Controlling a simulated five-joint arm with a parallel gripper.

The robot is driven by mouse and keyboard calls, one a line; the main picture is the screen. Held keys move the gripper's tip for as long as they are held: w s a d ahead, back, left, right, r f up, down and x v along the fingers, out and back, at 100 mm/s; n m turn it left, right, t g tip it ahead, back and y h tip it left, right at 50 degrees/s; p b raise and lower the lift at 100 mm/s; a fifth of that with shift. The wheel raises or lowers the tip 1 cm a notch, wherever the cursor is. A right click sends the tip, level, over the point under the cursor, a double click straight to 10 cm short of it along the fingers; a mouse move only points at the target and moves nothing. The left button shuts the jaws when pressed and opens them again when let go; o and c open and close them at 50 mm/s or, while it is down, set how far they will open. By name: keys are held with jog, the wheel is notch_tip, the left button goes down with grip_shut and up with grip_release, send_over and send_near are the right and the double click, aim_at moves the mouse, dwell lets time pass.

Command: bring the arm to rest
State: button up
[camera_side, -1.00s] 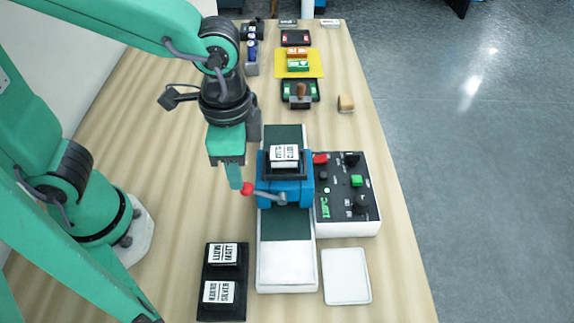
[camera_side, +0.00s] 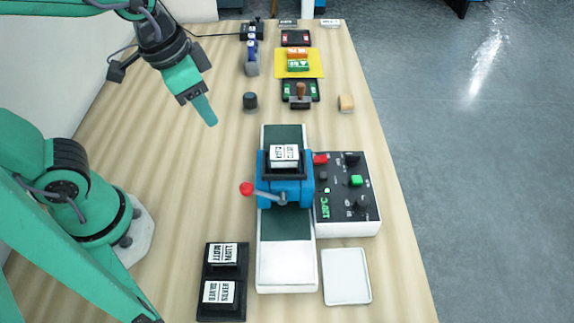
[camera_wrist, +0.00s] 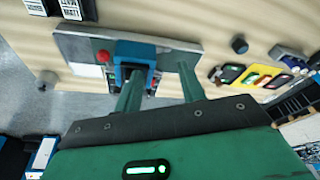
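My gripper (camera_side: 208,115) hangs in the air over the left part of the table, tilted and clear of everything. In the wrist view my gripper (camera_wrist: 160,70) shows two green fingers standing apart with nothing held between them. The blue laminating unit (camera_side: 285,192) stands across a white and dark green bed, away from my fingers. Its lever ends in a red knob (camera_side: 246,188) on the left side. The unit also shows beyond my fingers in the wrist view (camera_wrist: 124,52).
A control box (camera_side: 337,218) and a white tray (camera_side: 346,276) are on the right. A dark cylinder (camera_side: 250,101), a wooden block (camera_side: 346,103) and a yellow mat (camera_side: 314,66) lie farther back. The left-centre table is free.

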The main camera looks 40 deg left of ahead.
jog(key=s+a+r+n+t+y, duration=0.1)
jog(key=a+r+n+t, duration=0.1)
jog(key=a+n, duration=0.2)
jog(key=a, duration=0.3)
jog(key=shift+s+a+r+t, duration=0.25)
jog(key=shift+s+t, duration=0.05)
jog(key=shift+s, duration=0.05)
jog(key=shift+c, duration=0.2)
dwell(0.4)
